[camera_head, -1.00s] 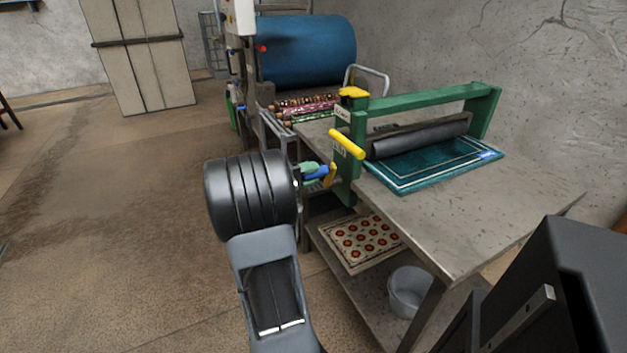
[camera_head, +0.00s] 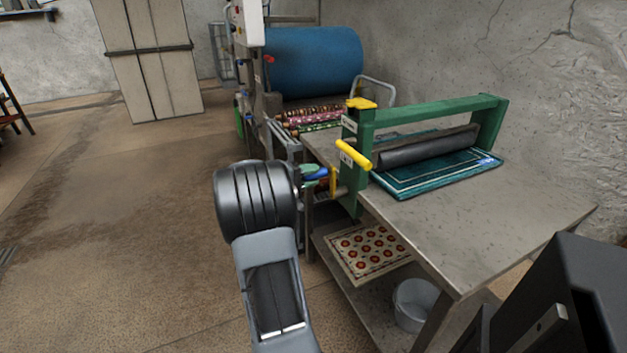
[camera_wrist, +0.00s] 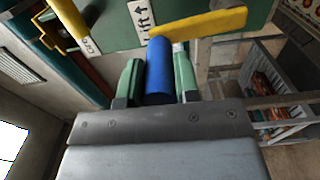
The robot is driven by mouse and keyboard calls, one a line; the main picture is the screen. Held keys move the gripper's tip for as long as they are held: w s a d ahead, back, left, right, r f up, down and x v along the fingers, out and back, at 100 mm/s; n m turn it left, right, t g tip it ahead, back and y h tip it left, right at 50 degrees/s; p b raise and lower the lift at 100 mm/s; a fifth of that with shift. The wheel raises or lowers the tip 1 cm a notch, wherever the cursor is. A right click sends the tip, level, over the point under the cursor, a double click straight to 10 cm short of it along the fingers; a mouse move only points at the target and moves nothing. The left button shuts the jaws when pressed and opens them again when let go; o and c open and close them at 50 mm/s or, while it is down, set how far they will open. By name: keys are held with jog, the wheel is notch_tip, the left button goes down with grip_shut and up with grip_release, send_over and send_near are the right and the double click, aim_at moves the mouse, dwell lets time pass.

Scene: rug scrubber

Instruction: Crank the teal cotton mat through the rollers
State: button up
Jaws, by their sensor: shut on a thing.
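The teal mat (camera_head: 438,178) lies on the grey table, its near part flat in front of the dark roller (camera_head: 428,148) of the green-framed press (camera_head: 430,107). A strip of teal also shows behind the roller. The crank's blue grip (camera_wrist: 158,72) stands between my green fingers, with the yellow crank arm (camera_wrist: 205,24) at its far end. My gripper (camera_wrist: 158,82) is shut on this grip; it also shows in the head view (camera_head: 311,173), left of the press. A separate yellow lever (camera_head: 353,154) sticks out of the press's near post.
The bare table top (camera_head: 490,215) spreads right of the mat. On the lower shelf lie a red-patterned mat (camera_head: 367,250) and a bucket (camera_head: 412,303). A large blue drum (camera_head: 315,62) with rolled rugs stands behind. Open floor lies to the left.

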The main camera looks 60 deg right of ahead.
jog(key=shift+w+d+f, duration=0.3)
jog(key=shift+w+d, duration=0.25)
jog(key=shift+w, duration=0.3)
jog(key=w+d+f+b, duration=0.2)
jog(key=w, duration=0.1)
jog(key=shift+d+f, duration=0.1)
jog(key=shift+f, duration=0.25)
dwell(0.4)
